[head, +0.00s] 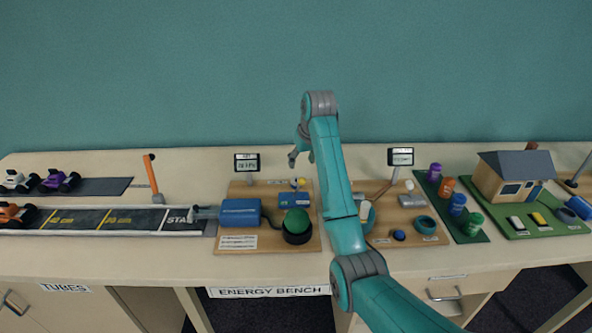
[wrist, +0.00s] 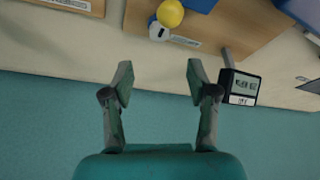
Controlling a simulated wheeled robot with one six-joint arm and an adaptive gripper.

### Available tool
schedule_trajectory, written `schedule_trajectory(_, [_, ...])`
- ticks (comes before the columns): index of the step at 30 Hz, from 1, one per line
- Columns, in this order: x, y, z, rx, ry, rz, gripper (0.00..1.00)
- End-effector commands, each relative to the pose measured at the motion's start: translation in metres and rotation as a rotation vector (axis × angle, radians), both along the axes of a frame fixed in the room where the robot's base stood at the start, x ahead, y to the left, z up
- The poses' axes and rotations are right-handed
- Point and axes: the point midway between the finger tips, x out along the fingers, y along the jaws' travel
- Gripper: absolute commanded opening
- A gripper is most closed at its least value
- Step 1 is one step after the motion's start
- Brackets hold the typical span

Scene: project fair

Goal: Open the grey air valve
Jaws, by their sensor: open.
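A small grey round fitting with a yellow ball (head: 298,183) at its top sits at the back of a wooden board; I take it for the air valve. In the wrist view the grey fitting (wrist: 157,30) shows partly behind the yellow ball (wrist: 171,13), with a label strip beside it. My gripper (head: 300,158) is above the back edge of the board, partly hidden behind my arm. In the wrist view my gripper (wrist: 160,82) is open and empty, its fingers apart from the valve. I cannot tell which way the valve is set.
The same board (head: 229,197) carries a blue tank (head: 240,211), a green button (head: 297,222) and a small display (head: 246,162), which stands near my finger in the wrist view (wrist: 240,85). A second board (head: 432,238) is to the right. My arm crosses between the boards.

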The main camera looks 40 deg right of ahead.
Motion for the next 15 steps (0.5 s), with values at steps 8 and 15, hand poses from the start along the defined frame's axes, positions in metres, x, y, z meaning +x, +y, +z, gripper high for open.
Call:
schedule_trajectory(8, [0.011,-0.002,-0.03,0.002,0.004,0.0,0.59])
schedule_trajectory(15, [0.027,-0.005,-0.069,0.002,0.004,0.0,0.59])
